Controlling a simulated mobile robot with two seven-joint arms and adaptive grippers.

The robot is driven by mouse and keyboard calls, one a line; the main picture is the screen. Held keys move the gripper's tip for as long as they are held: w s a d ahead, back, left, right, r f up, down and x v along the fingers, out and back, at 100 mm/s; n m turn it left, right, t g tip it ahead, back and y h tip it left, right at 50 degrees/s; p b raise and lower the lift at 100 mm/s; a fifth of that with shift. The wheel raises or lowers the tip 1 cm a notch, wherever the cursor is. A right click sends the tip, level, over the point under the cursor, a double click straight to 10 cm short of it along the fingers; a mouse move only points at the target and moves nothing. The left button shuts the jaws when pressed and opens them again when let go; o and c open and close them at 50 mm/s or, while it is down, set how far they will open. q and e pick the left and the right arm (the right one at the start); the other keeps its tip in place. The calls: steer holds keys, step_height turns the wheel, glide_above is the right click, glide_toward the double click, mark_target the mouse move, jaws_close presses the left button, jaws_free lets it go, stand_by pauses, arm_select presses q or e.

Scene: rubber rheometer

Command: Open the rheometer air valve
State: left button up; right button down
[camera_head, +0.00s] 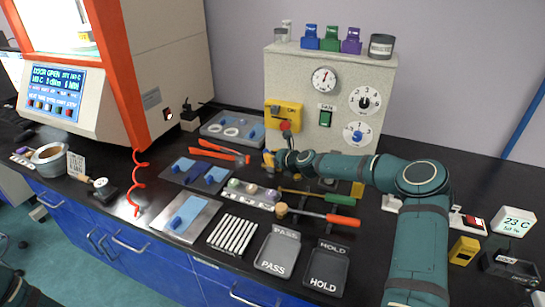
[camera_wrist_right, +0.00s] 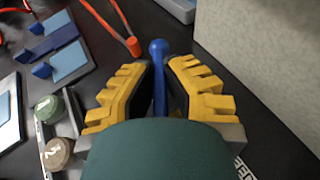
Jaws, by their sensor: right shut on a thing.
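The rheometer (camera_head: 165,50) is a large beige and orange machine at the back left, with a lit display. My right gripper (camera_head: 268,158) reaches left across the bench, in front of the beige control box. In the right wrist view, its yellow-padded fingers (camera_wrist_right: 158,90) are shut on a blue lever (camera_wrist_right: 158,50) with a round knob end. I take this for the air valve handle, but its body is hidden behind the gripper. The lever does not show clearly in the head view. My left gripper is not in view.
The control box (camera_head: 335,140) stands close behind my right gripper. Orange-handled tongs (camera_head: 222,150) lie just left of it. A red coiled hose (camera_head: 137,183) hangs at left.

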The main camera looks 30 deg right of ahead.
steer(key=c, duration=1)
jaws_free()
steer(key=v, duration=1.2)
steer(key=shift+r, duration=0.1)
